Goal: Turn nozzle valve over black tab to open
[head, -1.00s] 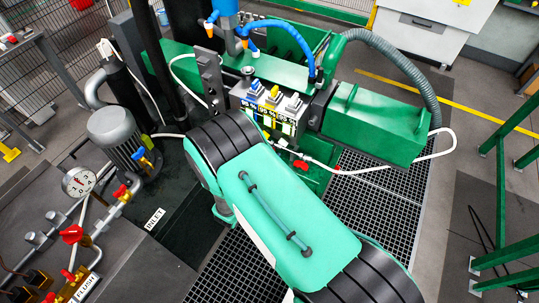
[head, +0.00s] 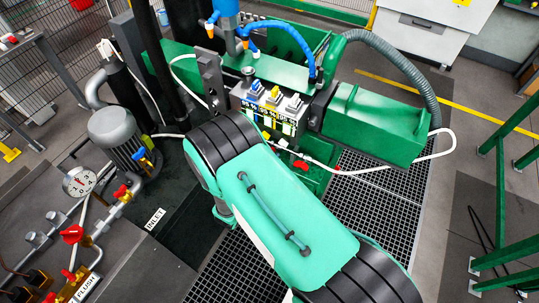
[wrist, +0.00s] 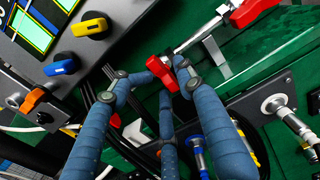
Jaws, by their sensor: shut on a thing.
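In the wrist view, my gripper (wrist: 157,84) has blue-grey padded fingers closed about a red valve handle (wrist: 165,115). The handle shows between the fingertips, and they hide part of it. A metal rod (wrist: 200,28) and more red parts (wrist: 249,12) lie just above and to the right of the fingertips. In the head view my green and black arm hides the gripper. A red valve (head: 301,164) on a white hose shows right of the arm there. I cannot make out for certain which part is the black tab.
A panel with a yellow knob (wrist: 90,25), a blue knob (wrist: 62,64) and an orange lever (wrist: 35,101) stands at left in the wrist view. Black cables run beside the fingers. A blue-collared fitting (wrist: 197,155) and metal fittings (wrist: 280,107) lie close at right.

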